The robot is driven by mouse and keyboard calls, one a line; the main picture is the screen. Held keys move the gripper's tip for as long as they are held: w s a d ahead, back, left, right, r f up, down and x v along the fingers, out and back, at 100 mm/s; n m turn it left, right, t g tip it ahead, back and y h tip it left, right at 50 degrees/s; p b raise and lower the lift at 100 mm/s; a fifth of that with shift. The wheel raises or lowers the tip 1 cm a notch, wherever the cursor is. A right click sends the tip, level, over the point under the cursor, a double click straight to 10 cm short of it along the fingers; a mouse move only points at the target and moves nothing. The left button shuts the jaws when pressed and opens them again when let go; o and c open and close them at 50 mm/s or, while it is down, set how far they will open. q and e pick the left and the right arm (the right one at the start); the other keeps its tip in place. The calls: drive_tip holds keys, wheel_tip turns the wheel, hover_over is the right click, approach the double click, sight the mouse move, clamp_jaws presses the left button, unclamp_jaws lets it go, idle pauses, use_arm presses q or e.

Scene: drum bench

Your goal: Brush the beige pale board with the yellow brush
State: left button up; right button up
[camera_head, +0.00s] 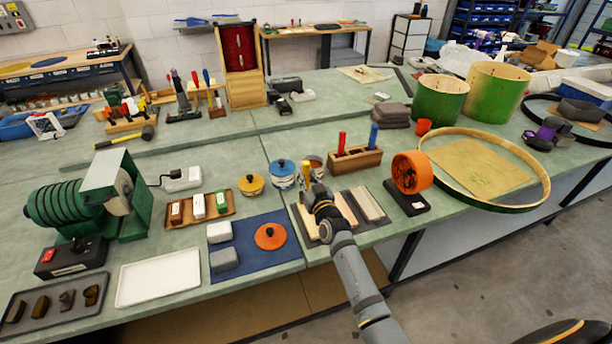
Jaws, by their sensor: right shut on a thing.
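My right gripper (313,190) is over the dark mat with the boards, seen from behind. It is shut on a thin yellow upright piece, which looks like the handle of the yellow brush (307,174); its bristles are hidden. Strips of board lie side by side on the dark mat. The rightmost is a pale greyish-beige board (367,204). A warmer tan board (346,209) lies left of it, and another is partly covered by the gripper. I cannot tell whether the brush touches a board. My left gripper is out of view.
A wooden block with red and blue handles (356,160) stands just behind the boards. An orange round device (410,173) stands to their right. A blue mat (254,245) with an orange disc and grey blocks lies to the left. The large hoop (545,180) lies farther right.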

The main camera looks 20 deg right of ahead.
drive_tip(key=shift+f, duration=0.15)
idle(0.3)
drive_tip(key=shift+s, duration=1.55)
drive_tip(key=shift+s+d, duration=0.1)
drive_tip(key=shift+s, duration=1.4)
drive_tip(key=shift+s+b, duration=0.45)
drive_tip(key=shift+s, duration=1.2)
